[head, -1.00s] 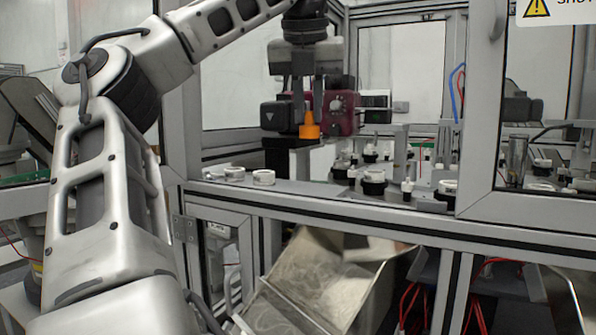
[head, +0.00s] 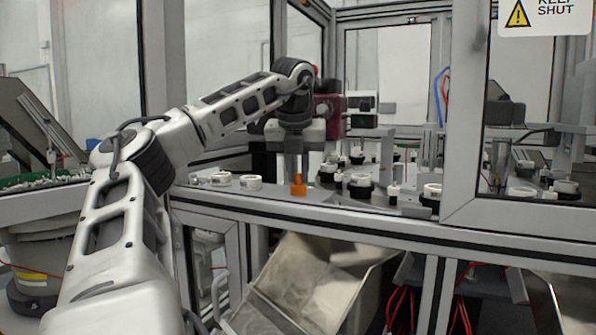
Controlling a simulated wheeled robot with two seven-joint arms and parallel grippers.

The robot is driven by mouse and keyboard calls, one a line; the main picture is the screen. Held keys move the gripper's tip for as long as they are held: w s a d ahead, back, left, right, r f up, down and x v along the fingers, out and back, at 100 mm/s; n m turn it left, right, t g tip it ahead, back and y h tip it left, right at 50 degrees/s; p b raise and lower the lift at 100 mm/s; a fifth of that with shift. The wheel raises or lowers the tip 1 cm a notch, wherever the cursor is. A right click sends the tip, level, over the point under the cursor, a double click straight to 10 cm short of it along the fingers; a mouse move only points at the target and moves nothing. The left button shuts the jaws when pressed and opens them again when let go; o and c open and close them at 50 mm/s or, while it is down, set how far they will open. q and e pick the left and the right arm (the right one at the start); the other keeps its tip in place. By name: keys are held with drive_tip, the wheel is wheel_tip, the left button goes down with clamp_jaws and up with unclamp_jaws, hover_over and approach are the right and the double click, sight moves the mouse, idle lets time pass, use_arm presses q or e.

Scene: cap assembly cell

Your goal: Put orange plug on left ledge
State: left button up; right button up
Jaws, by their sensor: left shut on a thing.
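My left gripper (head: 297,171) points straight down, shut on the orange plug (head: 298,187). The plug is upright, with its narrow top between the fingers and its wider base below. It is over or at the grey ledge (head: 325,196) along the front of the cell opening, right of two white ring-shaped parts. I cannot tell whether its base touches the ledge. My right gripper is not in view.
White rings (head: 250,182) stand on the ledge left of the plug. Several black-and-white parts (head: 360,186) stand to the right. A door frame (head: 462,120) bounds the opening at right. A metal chute (head: 310,285) lies below.

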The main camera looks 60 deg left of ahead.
use_arm(q)
drive_tip(key=o, duration=0.8)
drive_tip(key=p+v, duration=0.1)
drive_tip(key=v, duration=1.1)
drive_tip(key=shift+d, duration=0.1)
